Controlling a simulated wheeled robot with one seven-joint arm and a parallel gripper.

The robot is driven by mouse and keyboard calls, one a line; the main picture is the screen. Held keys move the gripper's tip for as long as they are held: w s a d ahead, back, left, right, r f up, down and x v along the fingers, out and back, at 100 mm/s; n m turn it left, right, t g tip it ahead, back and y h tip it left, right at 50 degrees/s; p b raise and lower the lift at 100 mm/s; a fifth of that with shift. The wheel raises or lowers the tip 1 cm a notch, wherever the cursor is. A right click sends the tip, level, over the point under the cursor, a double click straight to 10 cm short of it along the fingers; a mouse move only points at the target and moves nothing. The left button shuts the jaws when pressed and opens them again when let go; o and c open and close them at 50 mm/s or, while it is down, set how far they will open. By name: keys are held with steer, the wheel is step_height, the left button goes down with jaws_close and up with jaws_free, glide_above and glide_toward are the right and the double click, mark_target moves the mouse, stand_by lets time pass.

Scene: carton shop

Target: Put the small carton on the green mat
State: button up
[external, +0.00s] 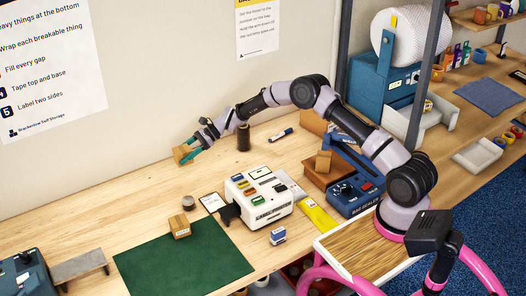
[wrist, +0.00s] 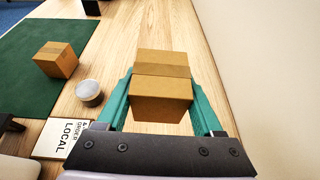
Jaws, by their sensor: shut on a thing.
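My gripper (wrist: 162,108) has teal fingers on both sides of a brown carton (wrist: 161,88) with a tape band. The carton also shows in the external view (external: 182,154), at the gripper's tip near the wall. Bare wood shows around it in the wrist view; I cannot tell its height above the table. The green mat (external: 185,262) lies at the front of the table, and at the upper left in the wrist view (wrist: 28,88). Another small brown carton (external: 180,228) sits at the mat's back edge; it also shows in the wrist view (wrist: 55,60).
A small round tin or roll (external: 188,203) and a card (external: 211,203) lie behind the mat. A white machine (external: 258,197) stands right of it, and a grey bench-like stand (external: 80,267) left. A dark spool (external: 243,138) stands near my arm. Wood by the wall is clear.

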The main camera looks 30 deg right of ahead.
steer(key=s+a+n+g, duration=0.1)
steer(key=s+a, duration=0.6)
steer(key=s, duration=0.1)
steer(key=n+g+h, duration=0.1)
steer(key=n+g, duration=0.3)
glide_above(183, 268)
step_height(183, 268, down, 5)
steer(key=shift+f, duration=2.2)
steer(key=shift+f, duration=0.2)
steer(key=o, duration=1.4)
steer(key=shift+c, duration=0.2)
steer(key=shift+r, duration=0.1)
